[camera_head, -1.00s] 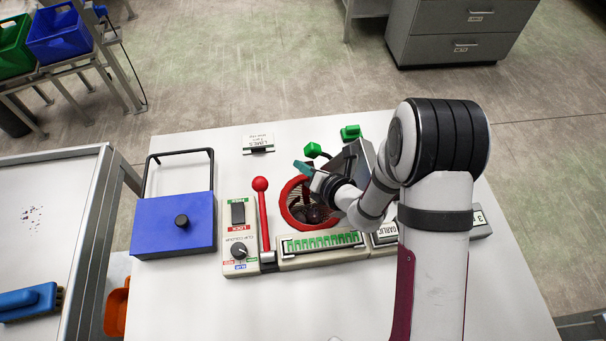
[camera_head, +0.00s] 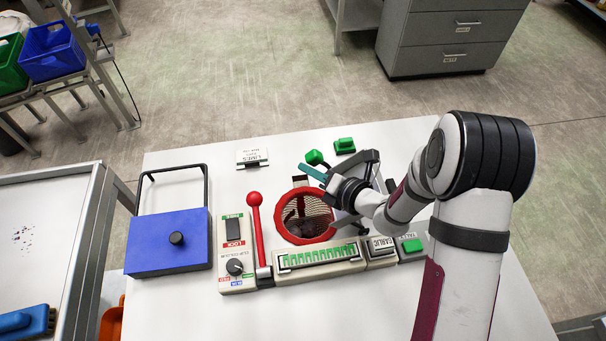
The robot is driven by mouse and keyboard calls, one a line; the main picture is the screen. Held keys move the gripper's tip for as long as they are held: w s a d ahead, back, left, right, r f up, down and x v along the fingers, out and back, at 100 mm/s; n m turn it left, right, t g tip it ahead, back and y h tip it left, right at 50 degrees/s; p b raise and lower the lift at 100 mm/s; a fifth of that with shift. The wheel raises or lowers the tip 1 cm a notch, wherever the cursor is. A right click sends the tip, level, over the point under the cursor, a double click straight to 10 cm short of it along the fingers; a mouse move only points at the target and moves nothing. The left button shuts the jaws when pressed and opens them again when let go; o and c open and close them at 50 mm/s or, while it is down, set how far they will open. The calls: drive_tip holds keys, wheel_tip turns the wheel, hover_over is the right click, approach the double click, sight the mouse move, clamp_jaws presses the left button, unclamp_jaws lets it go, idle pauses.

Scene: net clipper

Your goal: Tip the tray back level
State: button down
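The red-rimmed net (camera_head: 304,238) holds some dark items.
A red lever (camera_head: 254,222) stands left of the net beside a switch panel (camera_head: 234,262). A green-toothed strip (camera_head: 318,257) and labelled buttons lie in front. A blue box (camera_head: 166,250) with a black handle sits at left.

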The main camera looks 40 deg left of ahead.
sight(352, 171)
drive_tip(key=w+d+r+m+y, duration=0.2)
drive_tip(key=w+d+r+m+g+y, duration=0.1)
drive_tip(key=w+d+r, duration=0.1)
drive_tip(key=shift+w+d+m+y, duration=0.4)
drive_tip(key=shift+w+d+r+m+y, duration=0.15)
drive_tip(key=shift+w+d+m+y, duration=0.25)
drive_tip(key=shift+w+d, duration=0.1)
drive_tip(key=shift+w+d+r, duration=0.1)
drive_tip(key=shift+w+d, duration=0.45)
drive_tip(key=shift+w, duration=0.05)
drive_tip(key=shift+w+d, duration=0.1)
drive_tip(key=shift+w, duration=0.05)
drive_tip(key=shift+r, duration=0.1)
drive_tip(key=s+a, duration=0.3)
drive_tip(key=d, duration=0.3)
drive_tip(key=s+d, duration=0.1)
drive_tip(key=d, duration=0.6)
drive_tip(key=shift+s, duration=0.25)
drive_tip(key=shift+a, duration=0.1)
